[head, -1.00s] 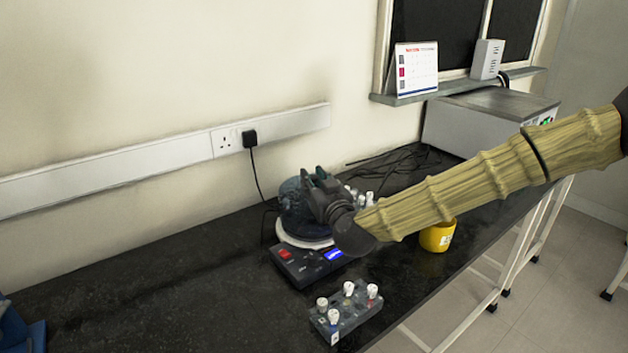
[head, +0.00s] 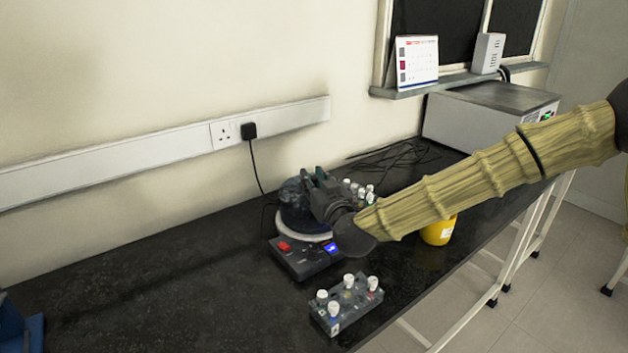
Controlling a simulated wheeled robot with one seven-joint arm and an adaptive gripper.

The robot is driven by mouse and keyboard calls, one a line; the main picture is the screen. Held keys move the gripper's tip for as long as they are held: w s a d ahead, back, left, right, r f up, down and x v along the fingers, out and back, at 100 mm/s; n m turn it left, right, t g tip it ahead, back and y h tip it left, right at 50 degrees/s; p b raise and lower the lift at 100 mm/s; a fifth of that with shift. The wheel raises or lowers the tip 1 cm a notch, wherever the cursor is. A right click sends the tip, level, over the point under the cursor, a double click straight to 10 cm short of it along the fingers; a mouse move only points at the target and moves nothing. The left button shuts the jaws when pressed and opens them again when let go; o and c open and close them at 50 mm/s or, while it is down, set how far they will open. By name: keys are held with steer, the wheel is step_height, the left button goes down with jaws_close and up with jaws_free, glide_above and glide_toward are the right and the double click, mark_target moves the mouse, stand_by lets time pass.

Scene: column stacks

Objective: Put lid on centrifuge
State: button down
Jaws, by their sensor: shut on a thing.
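The centrifuge (head: 302,261) stands on the black bench, with a red switch and a small blue display on its front. Its pale round top shows under a dark translucent lid (head: 291,195). My gripper (head: 307,181) is shut on the lid, over the centrifuge. The lid looks very low on the round top, but I cannot tell whether it is fully seated. The gripper and wrist hide the lid's right side.
A rack with white-capped tubes (head: 345,304) stands in front of the centrifuge. More capped tubes (head: 361,190) are behind my wrist. A yellow cup (head: 438,231) is under my forearm. Black cables lie behind.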

steer(key=shift+f, duration=0.25)
steer(key=c, duration=1.1)
jaws_free()
steer(key=o, duration=0.5)
steer(key=shift+c, duration=0.2)
steer(key=shift+r, duration=0.2)
steer(key=shift+r+p, duration=1.85)
steer(key=shift+r, duration=1)
